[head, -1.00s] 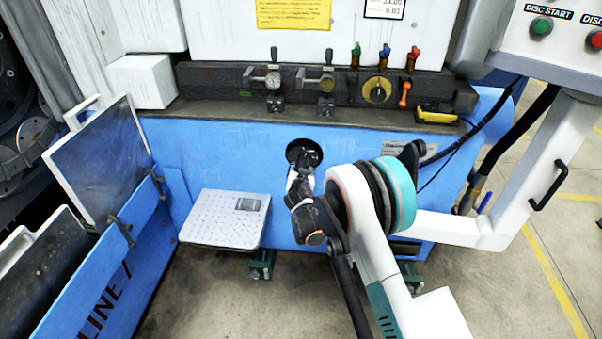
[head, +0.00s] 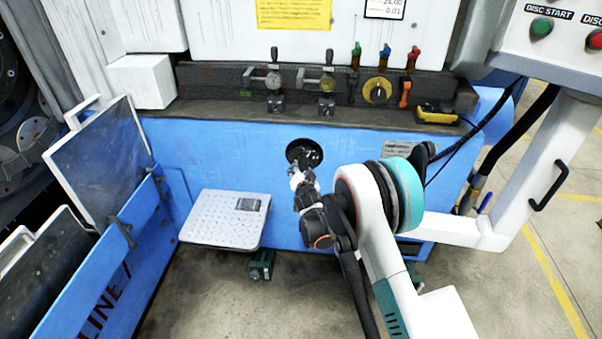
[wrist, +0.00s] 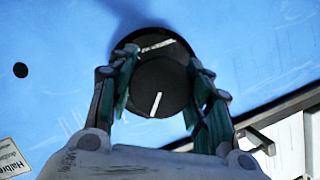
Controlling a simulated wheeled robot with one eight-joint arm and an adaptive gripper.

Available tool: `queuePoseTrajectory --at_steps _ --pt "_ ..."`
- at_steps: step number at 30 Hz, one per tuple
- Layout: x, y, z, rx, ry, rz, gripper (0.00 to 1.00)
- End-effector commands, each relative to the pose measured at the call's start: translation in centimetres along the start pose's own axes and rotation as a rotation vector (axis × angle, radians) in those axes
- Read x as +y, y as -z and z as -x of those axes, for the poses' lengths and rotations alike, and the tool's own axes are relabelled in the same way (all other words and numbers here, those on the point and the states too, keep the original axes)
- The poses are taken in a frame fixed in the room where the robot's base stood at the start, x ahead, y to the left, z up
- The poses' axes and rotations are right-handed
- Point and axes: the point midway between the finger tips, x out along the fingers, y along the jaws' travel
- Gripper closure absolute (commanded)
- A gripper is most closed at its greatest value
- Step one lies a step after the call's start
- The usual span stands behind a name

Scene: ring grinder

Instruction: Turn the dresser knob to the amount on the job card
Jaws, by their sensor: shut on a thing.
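The dresser knob is a dark round knob (wrist: 160,88) low on the blue machine front; it also shows in the head view (head: 304,152). It has a white line on its face, pointing down and slightly left in the wrist view. A second white mark shows above, on the dark ring behind it. My gripper (wrist: 161,80) is shut on the knob, one finger at each side. In the head view my gripper (head: 303,173) covers its lower edge. A white card (head: 385,8) with small figures, cut off by the frame top, may be the job card.
A dark ledge with dial gauges (head: 273,80) and coloured levers (head: 384,57) runs above the knob. A yellow note (head: 293,12) hangs higher. A pale plate (head: 222,219) juts out left of my gripper. A white control arm (head: 540,160) stands at the right.

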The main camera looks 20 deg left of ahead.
Motion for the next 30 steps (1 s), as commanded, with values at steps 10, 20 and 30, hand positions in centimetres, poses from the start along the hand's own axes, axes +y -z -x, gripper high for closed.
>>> queuePoseTrajectory --at_steps 10,20,30 --pt "0.0 0.0 0.0 0.0 -0.001 0.001 0.34" --pt "0.0 0.0 1.0 0.0 -0.001 0.001 0.34" --pt "0.0 0.0 7.5 -0.001 0.0 0.001 0.34"
